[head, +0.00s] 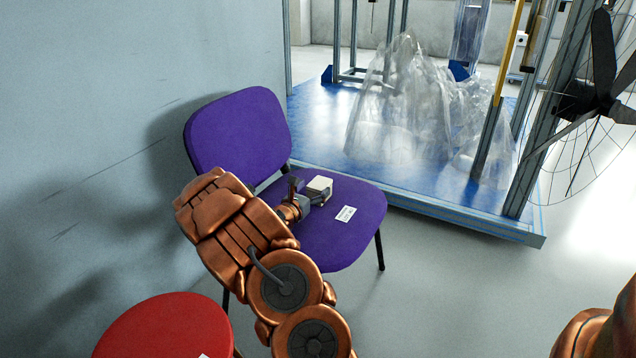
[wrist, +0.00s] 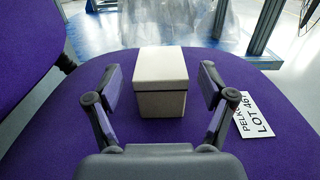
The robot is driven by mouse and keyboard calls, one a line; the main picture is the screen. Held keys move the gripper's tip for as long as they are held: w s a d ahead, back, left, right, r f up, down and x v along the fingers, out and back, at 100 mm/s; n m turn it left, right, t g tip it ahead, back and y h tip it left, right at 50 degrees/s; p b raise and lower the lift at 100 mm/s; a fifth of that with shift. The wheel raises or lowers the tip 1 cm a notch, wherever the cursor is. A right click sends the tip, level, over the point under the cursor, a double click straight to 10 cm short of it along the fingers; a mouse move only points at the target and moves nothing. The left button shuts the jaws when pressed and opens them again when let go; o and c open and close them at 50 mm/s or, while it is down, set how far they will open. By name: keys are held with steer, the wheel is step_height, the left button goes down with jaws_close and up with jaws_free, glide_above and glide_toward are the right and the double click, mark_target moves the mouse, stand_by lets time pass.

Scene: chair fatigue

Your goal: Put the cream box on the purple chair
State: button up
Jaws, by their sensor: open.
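The purple chair (head: 350,199) stands against the wall, with its backrest (head: 240,132) on the left in the head view. The cream box (wrist: 161,82) rests upright on the purple seat (wrist: 50,140) in the wrist view, and it also shows in the head view (head: 320,184). My gripper (wrist: 160,88) is open, low over the seat. Its two fingers stand on either side of the box's near part, with a visible gap on each side. In the head view my arm hides part of the seat and backrest.
A white label (wrist: 253,115) lies on the seat to the right of the box. A red round seat (head: 165,330) is at the lower left. A blue platform (head: 420,190) with plastic sheeting (head: 400,110) and metal posts stands behind. Clear floor lies to the right.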

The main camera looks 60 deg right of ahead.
steer(key=a+p, duration=0.1)
steer(key=a, duration=0.7)
steer(key=shift+s+p, duration=0.2)
steer(key=shift+p, duration=0.2)
steer(key=s+a+r+m+g+y, duration=0.2)
steer(key=s+a+r+m+g, duration=0.5)
steer(key=s+r+m, duration=0.35)
steer(key=s+a+f+m+t+y, duration=0.1)
steer(key=s+a+y, duration=0.3)
steer(key=a, duration=1)
steer(key=s+a+f+m+t+y, duration=0.1)
steer(key=s+a+m+y, duration=0.3)
steer(key=a, duration=1)
steer(key=s+a+f+m+t+y, duration=0.1)
steer(key=s+a+y, duration=0.4)
steer(key=a, duration=0.9)
steer(key=f+m+y, duration=0.1)
steer(key=y, duration=0.2)
steer(key=shift+f+m, duration=0.2)
steer(key=shift+m, duration=0.15)
